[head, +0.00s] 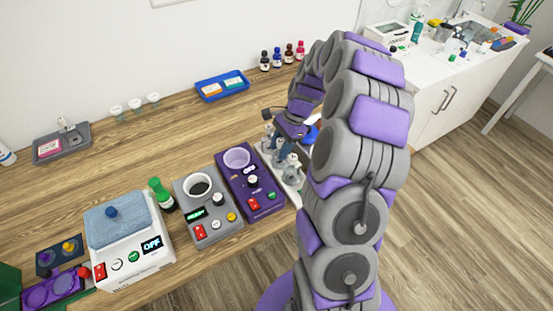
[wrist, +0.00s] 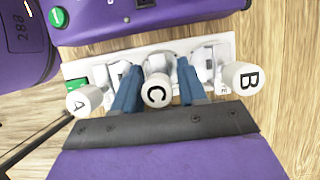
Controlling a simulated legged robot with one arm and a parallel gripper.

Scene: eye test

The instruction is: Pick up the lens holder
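No thing is plainly marked as the lens holder. My gripper (wrist: 159,66) has two blue fingers spread apart in the wrist view. A white-topped piece marked C (wrist: 157,91) stands between them, and I see no clear grip on it. Pieces marked A (wrist: 84,101) and B (wrist: 242,78) stand to either side. All three are at a white rack (wrist: 75,68), which also shows in the head view (head: 296,198) under my arm's end. In the head view, a purple piece with two round wells (head: 52,289) lies at the lower left.
A purple device (head: 266,203) and a grey device (head: 208,232) stand left of the rack. Further left are a green-capped bottle (head: 161,194) and a white scale (head: 130,262). A blue tray (head: 221,86) and small bottles stand behind. Bare wooden table (head: 150,135) lies between.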

